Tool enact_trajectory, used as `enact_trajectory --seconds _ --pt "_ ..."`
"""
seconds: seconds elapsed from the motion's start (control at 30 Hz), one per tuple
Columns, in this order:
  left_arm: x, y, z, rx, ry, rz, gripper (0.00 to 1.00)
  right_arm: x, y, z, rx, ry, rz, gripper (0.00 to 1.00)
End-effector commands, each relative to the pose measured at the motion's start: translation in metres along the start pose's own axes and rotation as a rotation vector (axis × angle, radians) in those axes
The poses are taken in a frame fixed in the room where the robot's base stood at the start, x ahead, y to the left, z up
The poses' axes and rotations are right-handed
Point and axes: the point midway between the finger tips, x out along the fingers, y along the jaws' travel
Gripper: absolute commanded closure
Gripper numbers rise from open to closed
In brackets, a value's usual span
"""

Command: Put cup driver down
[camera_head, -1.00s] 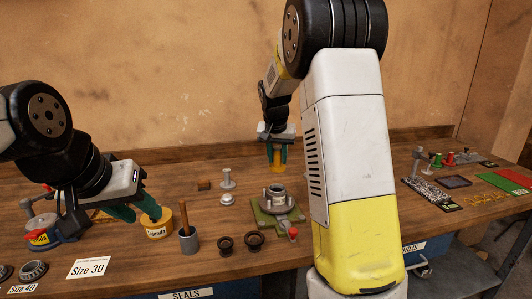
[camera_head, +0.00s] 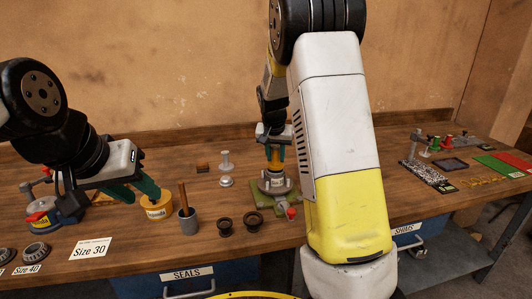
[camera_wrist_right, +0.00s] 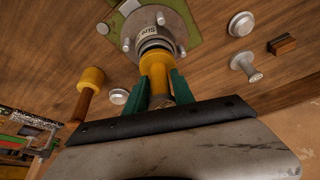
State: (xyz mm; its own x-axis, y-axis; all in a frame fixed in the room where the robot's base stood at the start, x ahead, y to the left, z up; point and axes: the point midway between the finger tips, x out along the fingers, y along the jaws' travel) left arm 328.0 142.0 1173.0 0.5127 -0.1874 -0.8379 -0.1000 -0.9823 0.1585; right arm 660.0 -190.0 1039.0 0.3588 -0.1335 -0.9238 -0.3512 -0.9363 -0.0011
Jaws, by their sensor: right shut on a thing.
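My right gripper (camera_head: 275,153) is shut on a yellow cylindrical tool, likely the cup driver (camera_head: 274,164), held upright at the top of the grey hub (camera_head: 273,184). The hub is on a green fixture plate (camera_head: 257,195). In the right wrist view, the green fingers clasp the yellow driver (camera_wrist_right: 155,64), whose dark ringed end meets the hub (camera_wrist_right: 152,20); I cannot tell how far it sits inside. My left gripper (camera_head: 144,196) is open, its green fingers spread beside and above a yellow tub (camera_head: 157,212).
Silver stemmed pieces (camera_head: 226,162) and a wooden block (camera_head: 202,167) lie behind. Yellow-headed mallet (camera_wrist_right: 92,77) shows in the wrist view. Shims and boards (camera_head: 425,174) lie right.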

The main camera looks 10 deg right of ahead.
Motion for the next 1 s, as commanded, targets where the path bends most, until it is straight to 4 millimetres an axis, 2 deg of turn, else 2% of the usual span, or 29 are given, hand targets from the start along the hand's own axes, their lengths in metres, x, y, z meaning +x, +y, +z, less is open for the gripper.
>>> enact_trajectory --seconds 0.7,0.73,0.8,0.83,0.87,1.0 --pt "0.0000 0.0000 0.0000 0.000 0.000 0.000 0.64 0.0093 0.0000 0.0038 0.000 -0.001 0.001 1.00" --pt "0.0000 0.0000 0.0000 0.000 0.000 0.000 0.64 0.0091 -0.0001 0.0036 0.000 0.000 0.000 0.66" --pt "0.0000 0.0000 0.0000 0.000 0.000 0.000 0.64 0.0089 -0.0002 0.0035 0.000 0.000 0.000 0.53" --pt "0.0000 0.0000 0.0000 0.000 0.000 0.000 0.64 0.0089 -0.0002 0.0035 0.000 0.000 0.000 0.47" --pt "0.0000 0.0000 0.0000 0.000 0.000 0.000 0.64 0.0089 -0.0002 0.0036 0.000 0.000 0.000 0.45" --pt "0.0000 0.0000 0.0000 0.000 0.000 0.000 0.64 0.0089 -0.0002 0.0036 0.000 0.000 0.000 0.45"
